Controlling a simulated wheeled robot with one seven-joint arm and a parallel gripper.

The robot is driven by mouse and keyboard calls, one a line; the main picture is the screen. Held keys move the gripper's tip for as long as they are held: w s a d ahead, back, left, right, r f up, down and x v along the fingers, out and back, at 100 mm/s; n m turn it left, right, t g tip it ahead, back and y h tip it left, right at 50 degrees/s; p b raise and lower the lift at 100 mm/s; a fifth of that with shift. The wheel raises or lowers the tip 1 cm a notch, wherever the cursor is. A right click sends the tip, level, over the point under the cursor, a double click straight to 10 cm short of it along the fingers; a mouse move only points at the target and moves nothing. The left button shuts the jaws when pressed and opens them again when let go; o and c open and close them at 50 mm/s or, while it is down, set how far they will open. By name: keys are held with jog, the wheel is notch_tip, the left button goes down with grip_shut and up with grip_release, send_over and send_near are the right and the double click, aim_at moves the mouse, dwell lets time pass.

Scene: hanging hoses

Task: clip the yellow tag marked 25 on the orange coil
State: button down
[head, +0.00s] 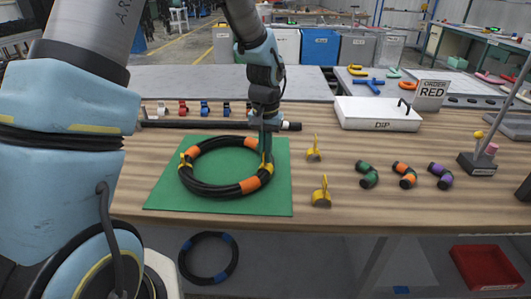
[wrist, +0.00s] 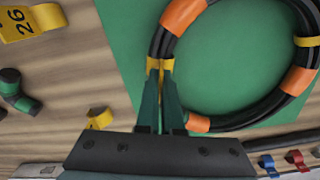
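The coil, black with orange bands (head: 250,185), lies flat on a green mat (head: 160,200); it also fills the upper right of the wrist view (wrist: 183,12). My gripper (head: 265,158) points down at the coil's right side. In the wrist view its fingers (wrist: 161,82) are close together on a yellow tag (wrist: 160,64), which sits at the hose between orange bands. The tag's number is hidden. Another yellow tag (head: 186,158) sits on the coil's left side. Two loose yellow tags, one far (head: 314,152) and one near (head: 321,195), stand right of the mat; one reads 26 in the wrist view (wrist: 32,22).
Short hose pieces in green (head: 367,175), orange (head: 404,175) and purple (head: 440,176) lie at right. A white DIP tray (head: 378,115) and an ORDER RED sign (head: 431,95) stand behind. A blue-banded coil (head: 208,258) shows below the table.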

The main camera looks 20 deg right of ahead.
jog(key=c, duration=1)
grip_release()
jog(key=shift+r, duration=0.1)
notch_tip(320, 180, up, 11)
jog(key=shift+f+b, duration=0.15)
jog(key=shift+b, duration=0.6)
jog(key=s+a+f+n, duration=0.1)
jog(key=a+n, duration=0.1)
jog(key=a, duration=0.8)
jog(key=s+a+f+n+t, duration=0.1)
jog(key=a+f+n, duration=0.1)
jog(key=a, duration=0.8)
jog(key=s+a+f+n, duration=0.1)
jog(key=s+a+n, duration=0.1)
jog(key=a, duration=0.8)
jog(key=shift+a+f+n+t, duration=0.1)
jog(key=shift+f+n+t, duration=0.15)
jog(key=shift+n, duration=0.25)
